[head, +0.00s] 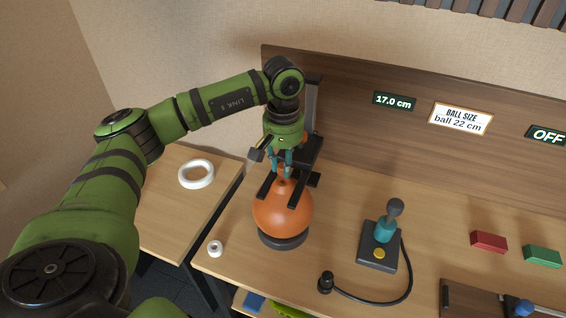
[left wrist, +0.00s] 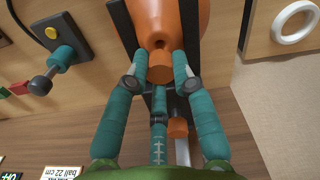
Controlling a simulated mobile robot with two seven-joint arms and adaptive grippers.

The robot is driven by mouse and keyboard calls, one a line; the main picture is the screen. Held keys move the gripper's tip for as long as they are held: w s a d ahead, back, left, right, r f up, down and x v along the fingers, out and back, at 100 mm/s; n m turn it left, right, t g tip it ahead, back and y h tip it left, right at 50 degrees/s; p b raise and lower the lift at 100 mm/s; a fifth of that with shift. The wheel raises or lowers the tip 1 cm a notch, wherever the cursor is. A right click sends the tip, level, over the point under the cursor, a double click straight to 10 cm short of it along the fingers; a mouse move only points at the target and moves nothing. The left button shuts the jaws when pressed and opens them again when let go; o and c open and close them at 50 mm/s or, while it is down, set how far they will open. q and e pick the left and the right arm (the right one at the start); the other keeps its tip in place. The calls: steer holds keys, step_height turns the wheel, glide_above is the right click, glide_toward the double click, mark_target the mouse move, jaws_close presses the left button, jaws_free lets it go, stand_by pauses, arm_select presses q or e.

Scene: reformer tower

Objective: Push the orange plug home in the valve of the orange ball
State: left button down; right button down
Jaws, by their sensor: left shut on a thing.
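The orange ball (head: 283,213) sits on a round black base on the table, between two black arms of a tower. In the left wrist view the ball (left wrist: 182,18) is at the top, with its dark valve (left wrist: 160,43) facing me. My left gripper (head: 284,170) is above the ball, pointing down. In the left wrist view its teal fingers (left wrist: 160,62) are shut on the orange plug (left wrist: 161,70). The plug lines up with the valve, its far end right at the opening; I cannot tell how deep it sits. My right gripper is not in view.
A teal-handled pump (head: 379,248) with a hose stands right of the ball. A white ring (head: 196,174) lies on the side table and a small white roll (head: 215,248) at the front left. Red (head: 488,241) and green (head: 541,256) blocks lie right. The panel display (head: 395,101) reads 17.0 cm.

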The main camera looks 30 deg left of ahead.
arm_select(q)
steer(key=shift+f, duration=0.25)
steer(key=shift+f+b, duration=1.25)
steer(key=shift+b, duration=0.1)
steer(key=c, duration=1)
jaws_free()
steer(key=shift+o, duration=0.2)
step_height(320, 180, up, 12)
steer(key=shift+r, duration=0.1)
